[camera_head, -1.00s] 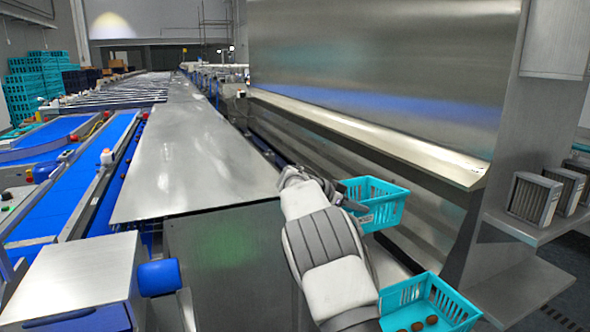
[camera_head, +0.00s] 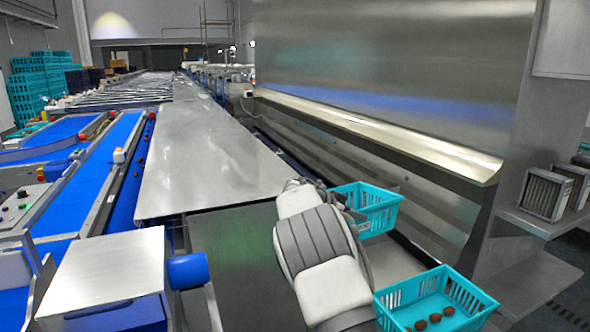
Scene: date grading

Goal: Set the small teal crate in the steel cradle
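The small teal crate (camera_head: 378,219) is right of the middle, upright, with slotted walls; I see no contents in it. My gripper (camera_head: 355,215) is at the crate's left wall, mostly hidden behind my white and grey arm; it appears shut on that wall, with the crate held off any surface. A second teal crate (camera_head: 475,312), larger in view, is at the lower right with several brown dates inside. I cannot make out the steel cradle for certain.
A long steel cover (camera_head: 200,165) runs away from me beside blue conveyor belts (camera_head: 90,180). A tall steel panel (camera_head: 400,75) with a sloping ledge (camera_head: 390,145) stands behind the small crate. Steel shelves (camera_head: 530,220) with grey filter-like boxes (camera_head: 545,195) stand at the right.

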